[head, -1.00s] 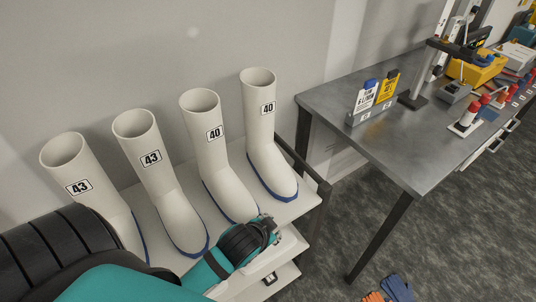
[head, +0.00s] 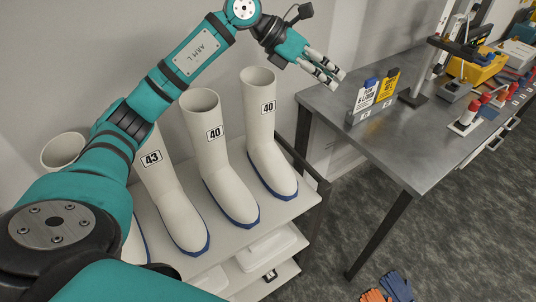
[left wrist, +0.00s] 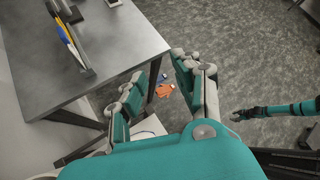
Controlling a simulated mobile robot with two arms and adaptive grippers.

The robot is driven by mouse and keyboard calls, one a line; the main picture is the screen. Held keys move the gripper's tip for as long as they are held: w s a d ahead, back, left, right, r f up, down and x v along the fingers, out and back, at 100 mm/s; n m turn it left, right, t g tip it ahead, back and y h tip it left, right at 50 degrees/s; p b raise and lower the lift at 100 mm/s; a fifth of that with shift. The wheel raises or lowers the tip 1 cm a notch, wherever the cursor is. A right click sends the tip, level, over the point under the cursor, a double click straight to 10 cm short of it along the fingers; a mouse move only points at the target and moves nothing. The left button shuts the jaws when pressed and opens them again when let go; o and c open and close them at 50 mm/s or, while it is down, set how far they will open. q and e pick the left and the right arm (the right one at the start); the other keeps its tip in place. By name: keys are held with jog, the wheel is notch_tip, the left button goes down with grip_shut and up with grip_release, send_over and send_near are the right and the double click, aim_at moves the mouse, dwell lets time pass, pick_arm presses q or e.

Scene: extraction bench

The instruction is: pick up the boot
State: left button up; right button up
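Several white boots with blue soles stand upright in a row on a white shelf (head: 235,238). Two are labelled 40: the right-hand boot (head: 262,130) and the boot beside it (head: 212,150). A boot labelled 43 (head: 172,195) and the leftmost boot (head: 62,150) are partly hidden behind my left arm. My left gripper (head: 333,80) is open and empty, in the air above and right of the right-hand boot, near the table's corner. Its spread fingers show in the left wrist view (left wrist: 158,66). My right gripper (left wrist: 238,115) shows small in the left wrist view; its finger state is unclear.
A grey metal table (head: 415,150) stands right of the shelf, with a sign holder (head: 372,108) near its left end and equipment farther back. Blue and orange gloves (head: 388,289) lie on the carpet. A dark rail (head: 300,165) edges the shelf's right side.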

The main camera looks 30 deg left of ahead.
pick_arm(q)
jog(key=s+a+r+n+y, duration=0.1)
jog(key=a+y, duration=0.2)
jog(key=a, duration=0.3)
jog(key=s+a+r+g+y, duration=0.1)
jog(key=s+a+r+y, duration=0.1)
jog(key=a, duration=0.5)
jog(key=s+a+r+n+y, duration=0.1)
jog(key=a+y, duration=0.2)
jog(key=a, duration=0.3)
jog(key=p+x, duration=0.3)
jog(key=x, duration=0.8)
jog(key=shift+d+f, duration=0.15)
jog(key=p+x, duration=0.3)
jog(key=x, duration=0.2)
jog(key=shift+d+f, duration=0.2)
jog(key=shift+f, duration=0.1)
jog(key=shift+c, duration=0.4)
grip_shut()
